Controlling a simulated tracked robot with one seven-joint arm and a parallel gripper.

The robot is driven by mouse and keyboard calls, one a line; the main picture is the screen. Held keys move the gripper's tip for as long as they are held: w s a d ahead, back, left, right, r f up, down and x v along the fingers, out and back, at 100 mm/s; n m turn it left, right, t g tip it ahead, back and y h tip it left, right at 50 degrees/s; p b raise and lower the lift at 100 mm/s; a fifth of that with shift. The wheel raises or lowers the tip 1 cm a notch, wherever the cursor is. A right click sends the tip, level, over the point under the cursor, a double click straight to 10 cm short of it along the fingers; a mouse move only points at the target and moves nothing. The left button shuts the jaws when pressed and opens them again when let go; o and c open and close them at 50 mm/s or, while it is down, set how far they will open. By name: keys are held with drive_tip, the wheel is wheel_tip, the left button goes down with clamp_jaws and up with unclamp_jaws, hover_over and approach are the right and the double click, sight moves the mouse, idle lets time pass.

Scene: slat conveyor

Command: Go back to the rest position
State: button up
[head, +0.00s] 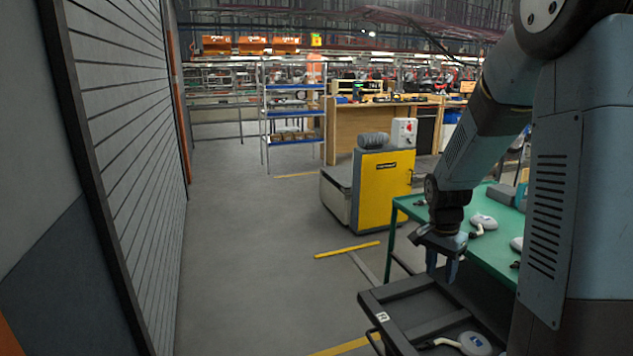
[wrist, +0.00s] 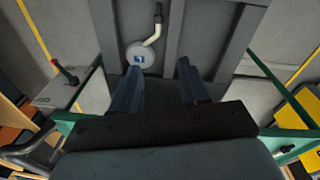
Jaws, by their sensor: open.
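My gripper (head: 443,272) hangs pointing down over the dark slatted frame of the conveyor (head: 400,343), at the near corner of the green table. In the wrist view its two fingers (wrist: 158,78) are apart with nothing between them. A white round part (head: 475,344) with a blue label and a curved handle lies on the conveyor, below and apart from my gripper. It also shows in the wrist view (wrist: 141,55), just beyond the left fingertip.
The green table (head: 490,248) holds several similar white parts (head: 484,222) and a grey box (head: 501,194). A yellow machine (head: 381,188) stands behind the table. A slatted wall (head: 130,150) runs along the left. The floor between is open.

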drive_tip(key=s+a+r+n+t, duration=0.3)
drive_tip(key=s+r+n, duration=0.2)
drive_tip(key=s+r, duration=0.5)
drive_tip(key=s+a+r+n+t+y, duration=0.1)
drive_tip(key=s+a+r+n, duration=0.3)
drive_tip(key=s+r, duration=0.6)
drive_tip(key=shift+r+n+t, duration=0.25)
drive_tip(key=shift+n+t, duration=0.65)
drive_tip(key=shift+n, duration=0.1)
